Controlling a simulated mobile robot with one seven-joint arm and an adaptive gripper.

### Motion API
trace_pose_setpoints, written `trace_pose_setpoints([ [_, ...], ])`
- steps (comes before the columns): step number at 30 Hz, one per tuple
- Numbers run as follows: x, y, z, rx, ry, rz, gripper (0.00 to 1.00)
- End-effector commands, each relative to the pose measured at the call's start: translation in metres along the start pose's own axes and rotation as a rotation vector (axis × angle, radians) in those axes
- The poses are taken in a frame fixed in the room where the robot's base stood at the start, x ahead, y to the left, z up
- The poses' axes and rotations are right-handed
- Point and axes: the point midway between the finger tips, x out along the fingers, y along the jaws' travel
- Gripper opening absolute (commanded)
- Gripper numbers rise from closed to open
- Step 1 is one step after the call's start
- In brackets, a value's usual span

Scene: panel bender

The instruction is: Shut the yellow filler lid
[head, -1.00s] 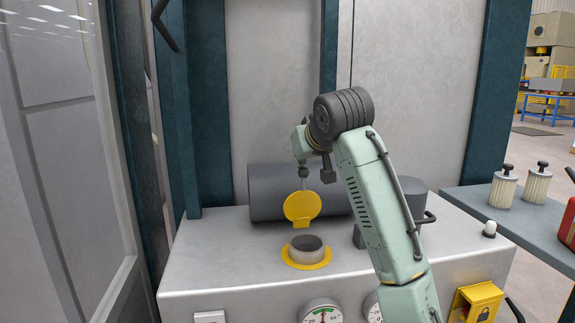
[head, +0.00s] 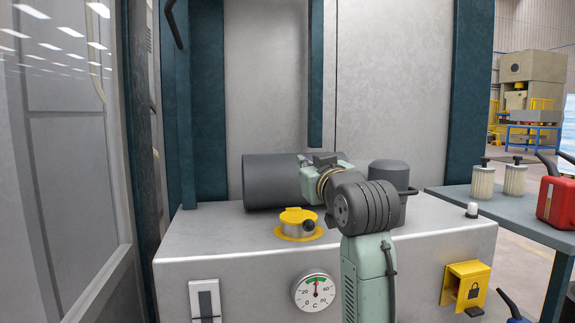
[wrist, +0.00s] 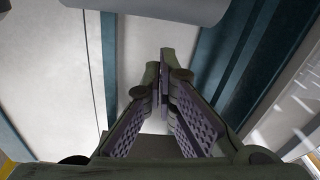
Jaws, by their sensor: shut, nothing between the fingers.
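The yellow filler lid (head: 297,215) lies down across the top of the grey filler neck (head: 292,229) on the machine's bench. It looks level or nearly so; I cannot tell whether it is fully seated. Its dark ball knob (head: 308,225) is at the front right of the neck. My gripper (wrist: 164,80) is shut and empty in the wrist view, with pale panels beyond its fingertips. In the head view my arm stands just right of the lid, and its wrist hides most of the gripper.
A dark grey horizontal cylinder (head: 270,180) lies behind the neck, and a grey canister (head: 388,180) stands to the right. A gauge (head: 314,292) and a yellow lock box (head: 464,286) are on the front face. A side table (head: 450,195) holds filters and a red can (head: 557,203).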

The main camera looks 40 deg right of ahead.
Motion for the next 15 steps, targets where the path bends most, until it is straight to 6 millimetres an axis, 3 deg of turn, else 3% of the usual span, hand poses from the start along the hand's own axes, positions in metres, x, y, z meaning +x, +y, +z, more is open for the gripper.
trace_pose_setpoints([
  [1, -0.007, -0.004, 0.021, 0.001, 0.046, 0.006, 0.00],
  [15, -0.049, -0.015, 0.076, -0.021, 0.442, 0.068, 0.00],
])
